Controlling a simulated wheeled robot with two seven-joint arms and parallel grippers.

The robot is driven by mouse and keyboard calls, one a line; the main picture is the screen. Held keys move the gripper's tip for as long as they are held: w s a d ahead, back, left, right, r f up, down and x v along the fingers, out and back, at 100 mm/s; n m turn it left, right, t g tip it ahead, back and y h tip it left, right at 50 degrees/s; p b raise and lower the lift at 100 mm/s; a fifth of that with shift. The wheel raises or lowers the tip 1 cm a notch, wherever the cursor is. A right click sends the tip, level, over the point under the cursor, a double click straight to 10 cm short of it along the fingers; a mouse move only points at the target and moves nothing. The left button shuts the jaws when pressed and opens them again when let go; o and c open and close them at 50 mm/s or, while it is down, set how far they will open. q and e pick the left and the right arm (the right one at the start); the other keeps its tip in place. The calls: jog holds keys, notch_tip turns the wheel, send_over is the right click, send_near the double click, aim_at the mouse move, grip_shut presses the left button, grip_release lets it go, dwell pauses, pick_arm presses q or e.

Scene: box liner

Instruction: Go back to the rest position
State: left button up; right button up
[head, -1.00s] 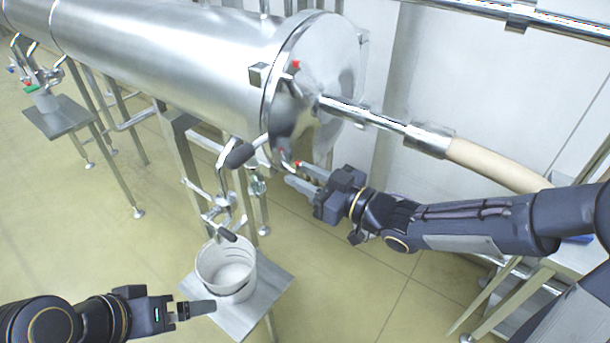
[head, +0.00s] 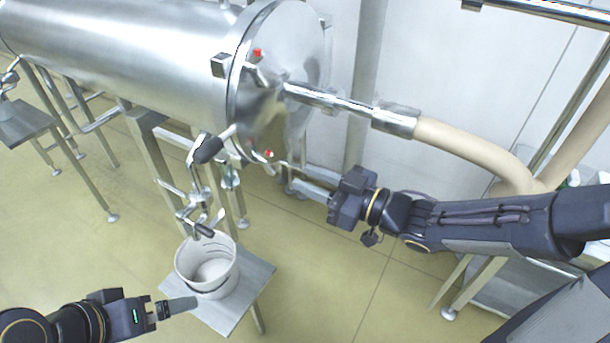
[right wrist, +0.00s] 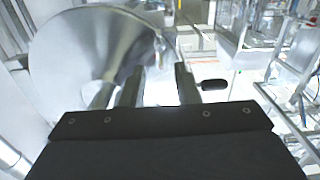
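My right gripper (head: 302,177) is in front of the round end of the steel tank (head: 275,85), below the tank's pipe. Its two fingers point left and stand apart with nothing between them; the right wrist view shows the same open gap (right wrist: 158,82). My left gripper (head: 180,304) is at the lower left, beside the white bucket. Its fingers overlap from this angle, so its opening is hidden. No held object shows in it.
The white bucket (head: 208,284) stands on a small steel stand (head: 258,277) under the tank's valve (head: 205,215). A beige hose (head: 460,145) runs right from the tank's pipe. A steel table (head: 515,290) is at the right. Floor is clear between.

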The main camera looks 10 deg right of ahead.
dwell(0.3)
jog(key=s+d+r+m+t+h+p, duration=0.1)
jog(key=d+m+t+h+p, duration=0.15)
jog(key=d+m+h, duration=0.85)
jog(key=s+d+f+g+p, duration=0.1)
jog(key=s+g, duration=0.2)
jog(key=s, duration=0.6)
jog(key=s+d+f+m+g+p, duration=0.1)
jog(key=s+g, duration=0.3)
jog(key=s, duration=0.5)
jog(key=shift+d+m+p, duration=0.3)
jog(key=shift+d+p, duration=0.1)
jog(key=shift+d, duration=0.15)
jog(key=shift+s, duration=0.1)
